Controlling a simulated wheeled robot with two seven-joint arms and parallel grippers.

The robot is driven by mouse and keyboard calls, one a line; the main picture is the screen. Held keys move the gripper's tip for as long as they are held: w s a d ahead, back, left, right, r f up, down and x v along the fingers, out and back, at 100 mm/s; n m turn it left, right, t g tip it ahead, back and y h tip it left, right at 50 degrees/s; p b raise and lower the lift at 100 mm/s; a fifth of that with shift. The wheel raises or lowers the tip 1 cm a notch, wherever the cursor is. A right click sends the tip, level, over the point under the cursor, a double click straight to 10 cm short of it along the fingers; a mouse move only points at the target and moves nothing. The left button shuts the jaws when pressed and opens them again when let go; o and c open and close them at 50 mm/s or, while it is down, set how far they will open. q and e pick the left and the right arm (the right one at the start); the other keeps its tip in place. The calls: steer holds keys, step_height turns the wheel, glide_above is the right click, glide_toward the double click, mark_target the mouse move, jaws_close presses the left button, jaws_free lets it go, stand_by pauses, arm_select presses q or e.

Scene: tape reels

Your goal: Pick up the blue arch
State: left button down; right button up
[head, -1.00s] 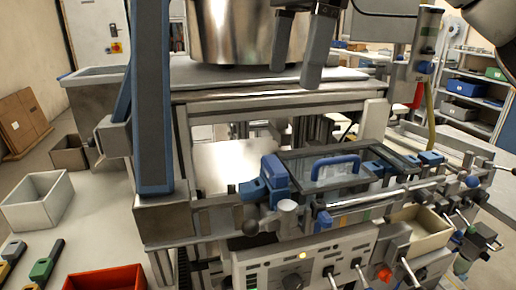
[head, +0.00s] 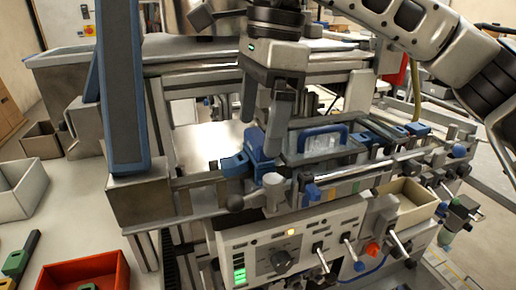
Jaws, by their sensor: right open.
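The blue arch (head: 322,137) is a handle standing on a clear-topped lid (head: 348,156) in the middle of the machine. My right gripper (head: 261,136) hangs with its fingers pointing down, to the left of the arch. Its two dark fingers are apart with nothing between them. The near finger overlaps the blue block beside the lid in the picture; I cannot tell if they touch. The arch is in plain view and apart from the fingers. My left gripper is not in view.
A tall blue-grey post (head: 121,90) stands at left. A control panel (head: 290,246) with levers lies below. A beige bin (head: 408,197) is at right.

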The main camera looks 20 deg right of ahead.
mark_target(259, 136)
steer(key=shift+a+f, duration=0.1)
steer(key=shift+f, duration=1.4)
steer(key=c, duration=1.1)
steer(key=shift+r, duration=0.15)
